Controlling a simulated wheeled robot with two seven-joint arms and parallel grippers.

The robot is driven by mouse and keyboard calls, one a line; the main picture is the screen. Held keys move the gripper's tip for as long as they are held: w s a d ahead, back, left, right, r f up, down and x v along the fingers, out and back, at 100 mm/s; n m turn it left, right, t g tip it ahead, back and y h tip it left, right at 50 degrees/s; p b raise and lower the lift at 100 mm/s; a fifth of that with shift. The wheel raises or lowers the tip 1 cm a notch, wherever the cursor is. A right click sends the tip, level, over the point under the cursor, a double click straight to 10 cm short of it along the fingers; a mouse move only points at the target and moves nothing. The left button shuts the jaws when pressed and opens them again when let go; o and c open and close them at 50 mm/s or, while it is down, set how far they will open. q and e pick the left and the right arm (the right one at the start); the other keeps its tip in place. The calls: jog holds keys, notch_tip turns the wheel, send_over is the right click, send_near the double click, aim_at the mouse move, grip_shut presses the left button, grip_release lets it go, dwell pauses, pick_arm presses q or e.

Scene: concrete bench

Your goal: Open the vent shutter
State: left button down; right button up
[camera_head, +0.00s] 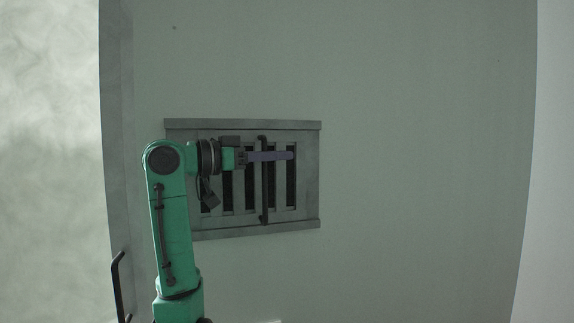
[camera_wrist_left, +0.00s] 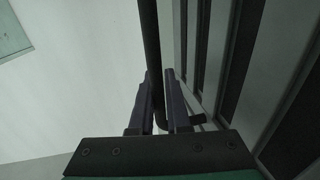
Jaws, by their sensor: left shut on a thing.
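The vent shutter (camera_head: 309,185) is a grey slotted panel between an upper and a lower grey rail on the pale wall. Dark slots show through it, several of them partly uncovered. A dark upright handle bar (camera_head: 264,203) stands out from the shutter's face. My left gripper (camera_head: 283,155) reaches across the panel from the left and is shut on the upper part of the handle. In the left wrist view the handle bar (camera_wrist_left: 150,40) passes between the two fingers (camera_wrist_left: 159,85). My arm covers the panel's left part. My right gripper is not in view.
The lower rail (camera_head: 255,230) and upper rail (camera_head: 245,124) frame the panel. The wall to the right (camera_head: 430,180) is bare. A black bent bar (camera_head: 118,285) shows at the lower left, beside a grey vertical strip (camera_head: 117,150).

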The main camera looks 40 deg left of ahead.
pick_arm(q)
jog(key=c, duration=0.9)
grip_release()
jog(key=shift+f, duration=0.1)
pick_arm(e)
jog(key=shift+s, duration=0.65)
pick_arm(q)
jog(key=b+v, duration=0.5)
jog(key=v, duration=0.9)
jog(key=shift+s+a, duration=0.25)
jog(key=shift+s, duration=0.05)
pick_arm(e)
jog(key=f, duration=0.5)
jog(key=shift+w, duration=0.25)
pick_arm(q)
jog(key=shift+w, duration=0.1)
